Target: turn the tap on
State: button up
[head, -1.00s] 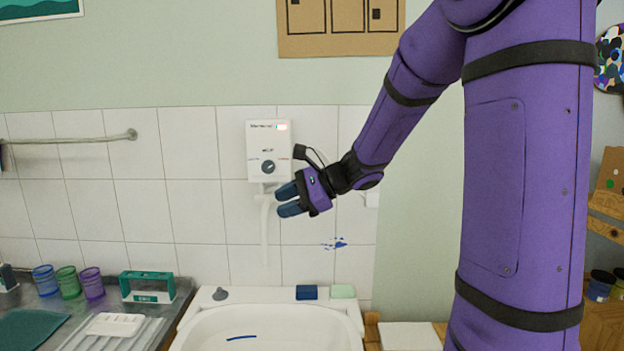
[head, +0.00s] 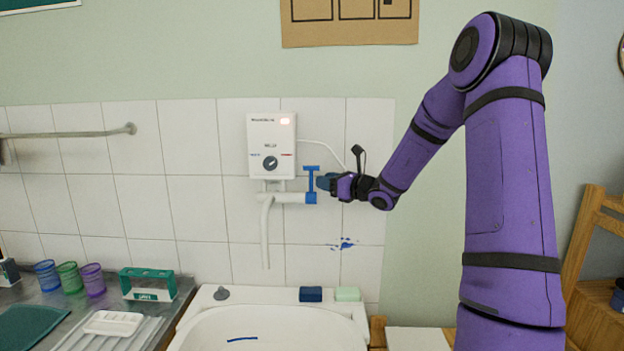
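The tap has a blue T-shaped handle (head: 311,171) at the right end of a short white pipe, under a white wall heater (head: 271,140). Its crossbar is at the top and its stem is upright. A thin white spout (head: 266,232) hangs down over the sink, and no water shows below it. My gripper (head: 324,183) is just right of the handle's stem, pointing left at it. I cannot tell if it touches the handle. The fingers overlap in this view, so their opening is hidden.
The white sink (head: 190,338) lies below, with a dark blue block (head: 310,294) and a pale green block (head: 347,293) on its back rim. Several coloured cups (head: 68,277) stand on the counter at left. A white cable runs from the heater past my gripper.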

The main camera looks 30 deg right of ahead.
aim_at(312, 192)
jog(key=x, duration=0.5)
jog(key=shift+w+a, duration=0.15)
jog(key=shift+w, duration=0.15)
grip_shut()
